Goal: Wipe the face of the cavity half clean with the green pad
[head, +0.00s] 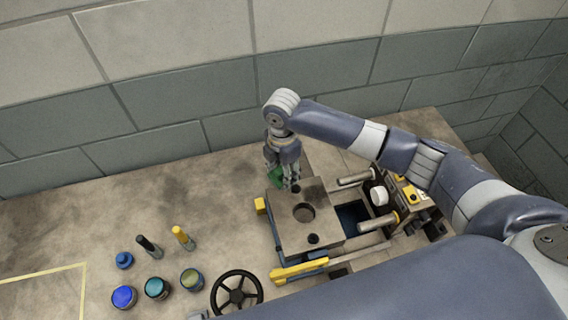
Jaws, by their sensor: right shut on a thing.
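The cavity half (318,226) is a grey metal block with a round recess in its upper face and small dark holes near its edges. My right gripper (281,180) points down at the block's far left corner and is shut on the green pad (275,178). The pad is partly hidden by the fingers. It is at or just above the block's edge; I cannot tell whether it touches the face. My left gripper is not in view.
A second mould part with two guide pillars (372,223) stands to the right, beyond a dark gap. Yellow clamps (299,271) flank the block. A black handwheel (237,293), several jars (157,288) and two upright marker-like sticks (183,238) stand left. The wall is close behind.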

